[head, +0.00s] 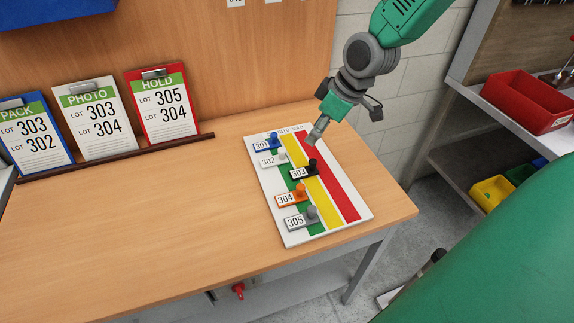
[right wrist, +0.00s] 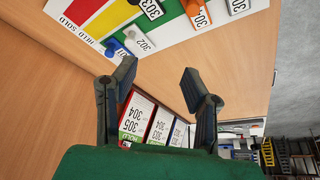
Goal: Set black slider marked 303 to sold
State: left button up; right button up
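My left gripper is out of view.
Lot cards PACK (head: 33,133), PHOTO (head: 98,120) and HOLD (head: 161,104) lean in a dark rail at the table's back left. A shelf with a red bin (head: 525,100) and a yellow bin (head: 492,192) stands at right. The table's front left is clear.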

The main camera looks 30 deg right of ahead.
jog(key=s+d+r, duration=0.3)
jog(key=d+r, duration=0.3)
jog(key=r, duration=0.4)
jog(key=shift+s, duration=0.4)
jog(key=shift+o, duration=0.2)
jog(key=shift+w+a+f+n, duration=0.15)
jog(key=shift+a+n, duration=0.25)
jog(key=shift+a, duration=0.45)
jog(key=n+g+h+b, duration=0.1)
jog(key=n+h+b, duration=0.45)
jog(key=n, duration=1.15)
send_near(313, 160)
jog(key=shift+g+h, duration=0.25)
jog(key=shift+g, duration=0.05)
jog(key=x, duration=0.9)
jog(key=shift+w+a, duration=0.2)
jog(key=shift+a, duration=0.05)
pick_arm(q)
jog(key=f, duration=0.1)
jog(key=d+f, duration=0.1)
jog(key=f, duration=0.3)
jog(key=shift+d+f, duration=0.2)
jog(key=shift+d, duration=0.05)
pick_arm(e)
jog(key=shift+f, duration=0.15)
